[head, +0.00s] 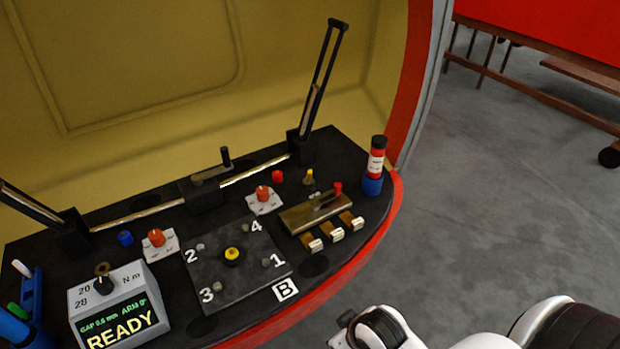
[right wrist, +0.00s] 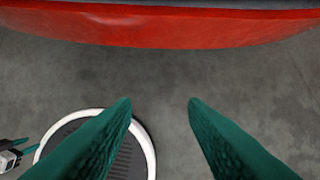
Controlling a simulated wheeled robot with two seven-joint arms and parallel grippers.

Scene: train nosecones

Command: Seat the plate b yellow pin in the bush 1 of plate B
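Plate B is a dark plate (head: 218,277) on the black console in the head view, beside a "B" label and numbered 1 to 4. Bush 1 (head: 266,263) is a small grey round near the numeral 1. A yellow-topped round piece (head: 232,254) stands at the plate's middle. Part of what looks like my left gripper (right wrist: 12,152) shows at the wrist view's left edge.
A torque box reading READY (head: 120,305) stands left of the plate. A brass block (head: 316,213), a red-and-blue cylinder (head: 375,165), red knobs (head: 264,194) and tall black levers (head: 318,85) surround it. The console's red rim (right wrist: 190,28) crosses the wrist view's top.

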